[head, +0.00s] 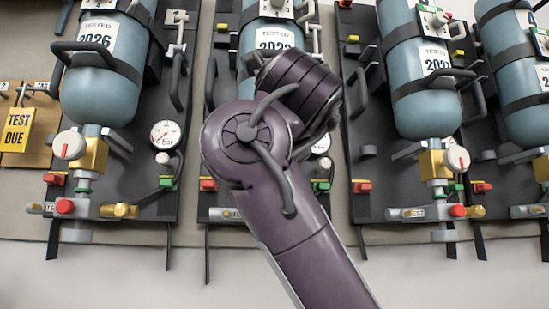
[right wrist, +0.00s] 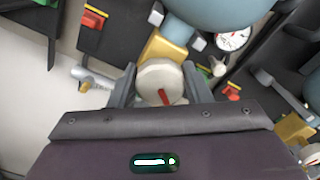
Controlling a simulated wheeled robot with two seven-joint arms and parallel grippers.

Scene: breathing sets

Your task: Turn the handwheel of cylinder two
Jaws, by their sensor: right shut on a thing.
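In the right wrist view, a round pale handwheel (right wrist: 152,76) with a red mark on its face sits between the two grey fingers of my right gripper (right wrist: 160,80). The fingers are shut on its rim from both sides. The red mark lies low on the face in this view. A brass valve block (right wrist: 165,47) and the blue cylinder (right wrist: 215,10) are just beyond it. In the head view my purple right arm covers the lower part of the second blue cylinder from the left (head: 272,38), so its handwheel and my fingers are hidden there. My left gripper is not in view.
Other sets flank it: a blue cylinder at left (head: 98,95) with its handwheel (head: 69,145) and gauge (head: 165,134), and one at right (head: 425,110) with its handwheel (head: 456,158). A yellow "TEST DUE" tag (head: 17,130) hangs far left. A gauge (right wrist: 232,40) is close to my right fingers.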

